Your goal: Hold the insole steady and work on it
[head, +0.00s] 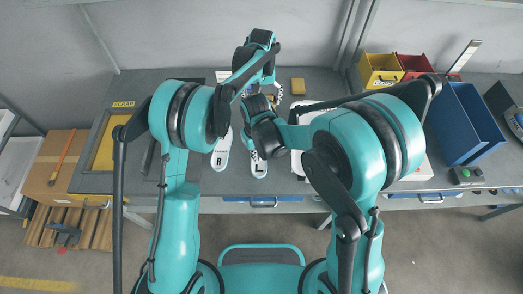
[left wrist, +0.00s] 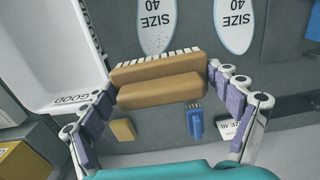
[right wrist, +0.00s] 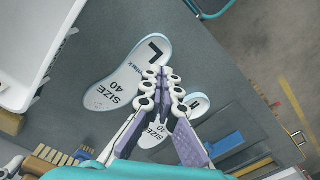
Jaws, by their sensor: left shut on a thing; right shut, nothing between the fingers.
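Two white insoles lie side by side on the grey bench: the R insole (head: 221,154) and the L insole (head: 258,168). Both carry SIZE 40 print; the right wrist view shows the L insole (right wrist: 103,95) and, partly behind my fingers, the other one (right wrist: 198,104). My left gripper (head: 264,91) is shut on a brown brush (left wrist: 160,90) with pale bristles, beyond the insoles' far ends. My right gripper (head: 249,130) is shut and empty; its fingertips (right wrist: 164,74) are over or beside the L insole. I cannot tell whether they touch it.
A white GOOD tray (left wrist: 62,98) stands right of the insoles in the head view. A yellow SCRAP bin (head: 103,155) is at the left. A tan block (head: 298,86), a yellow bin (head: 380,70) and a blue bin (head: 465,125) stand farther right. A blue-handled tool (left wrist: 194,122) lies on the bench.

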